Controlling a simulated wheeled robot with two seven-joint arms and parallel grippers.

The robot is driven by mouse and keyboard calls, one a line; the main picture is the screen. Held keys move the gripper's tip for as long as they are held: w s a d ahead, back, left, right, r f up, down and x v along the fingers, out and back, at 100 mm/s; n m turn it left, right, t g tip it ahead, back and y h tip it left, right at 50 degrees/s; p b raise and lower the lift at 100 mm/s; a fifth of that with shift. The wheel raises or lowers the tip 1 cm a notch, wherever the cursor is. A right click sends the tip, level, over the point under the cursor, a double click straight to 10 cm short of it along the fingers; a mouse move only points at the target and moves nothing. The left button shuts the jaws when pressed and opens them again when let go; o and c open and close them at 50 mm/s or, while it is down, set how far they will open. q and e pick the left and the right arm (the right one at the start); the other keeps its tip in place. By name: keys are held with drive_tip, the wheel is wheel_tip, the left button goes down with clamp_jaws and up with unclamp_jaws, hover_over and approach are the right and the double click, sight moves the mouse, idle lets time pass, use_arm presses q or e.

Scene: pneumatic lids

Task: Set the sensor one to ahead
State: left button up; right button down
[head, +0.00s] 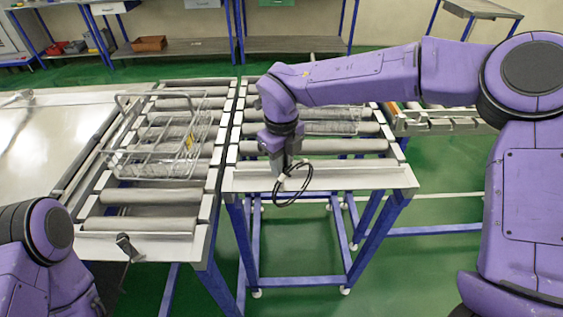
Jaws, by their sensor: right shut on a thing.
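My right gripper (279,166) reaches down to the front ledge of the middle roller conveyor. It is shut on a small sensor that is mostly hidden by the fingers. A black cable (293,186) loops from there and hangs over the front edge of the ledge. Which way the sensor faces cannot be told. A small dark bracket-like piece (128,246) is on the front edge of the left conveyor. My left arm shows at the lower left, but its gripper is not in view.
A wire basket (158,162) stands on the left roller conveyor (140,224). Another wire basket (333,126) is on the middle conveyor (375,178), partly behind my right arm. A metal table (45,140) is at the left. Green floor is open at the front right.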

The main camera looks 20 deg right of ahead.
drive_tip(key=m+b, duration=0.3)
drive_tip(key=m, duration=0.2)
drive_tip(key=shift+f+m, duration=0.15)
drive_tip(key=shift+m, duration=0.15)
drive_tip(key=shift+m+b, duration=0.9)
drive_tip(key=shift+m, duration=0.5)
drive_tip(key=shift+r, duration=0.2)
drive_tip(key=c, duration=1)
unclamp_jaws()
wheel_tip(320, 180, up, 10)
drive_tip(key=shift+r+b, duration=0.25)
drive_tip(key=shift+b, duration=0.1)
